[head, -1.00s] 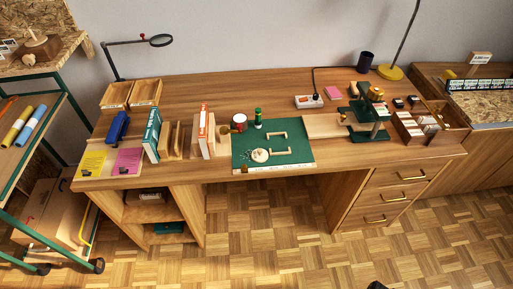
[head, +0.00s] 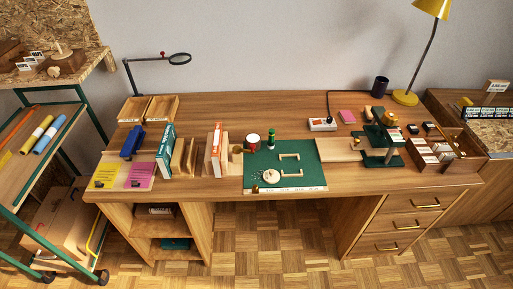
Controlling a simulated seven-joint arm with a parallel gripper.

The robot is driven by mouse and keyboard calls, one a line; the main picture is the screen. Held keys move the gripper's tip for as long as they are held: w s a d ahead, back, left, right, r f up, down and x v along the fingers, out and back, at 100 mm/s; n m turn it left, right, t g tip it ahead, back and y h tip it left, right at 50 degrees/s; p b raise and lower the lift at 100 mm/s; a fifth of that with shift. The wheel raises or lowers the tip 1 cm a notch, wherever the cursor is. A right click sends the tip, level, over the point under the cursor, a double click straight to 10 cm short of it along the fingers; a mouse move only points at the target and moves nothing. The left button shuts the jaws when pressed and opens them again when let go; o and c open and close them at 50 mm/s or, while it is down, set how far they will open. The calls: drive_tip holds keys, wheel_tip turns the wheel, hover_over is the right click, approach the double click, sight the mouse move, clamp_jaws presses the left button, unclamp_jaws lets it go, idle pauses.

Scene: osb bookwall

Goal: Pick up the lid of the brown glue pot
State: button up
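I cannot clearly make out the brown glue pot or its lid at this size. A small brown piece (head: 237,149) stands by the orange-and-white book, left of a red-and-white can (head: 253,141); I cannot tell whether it is the pot. A green bottle (head: 271,139) stands right of the can. A pale round piece (head: 271,176) lies on the green cutting mat (head: 308,176), and a tiny brown-gold object (head: 255,189) sits at the mat's front left edge. My gripper is not in view.
Upright books (head: 166,150) and wooden bookends stand left of the mat. Two pale bracket-shaped pieces (head: 291,174) lie on the mat. A dark green press-like stand (head: 382,147) and compartment boxes (head: 433,158) are at right. The desk's back middle (head: 230,112) is clear.

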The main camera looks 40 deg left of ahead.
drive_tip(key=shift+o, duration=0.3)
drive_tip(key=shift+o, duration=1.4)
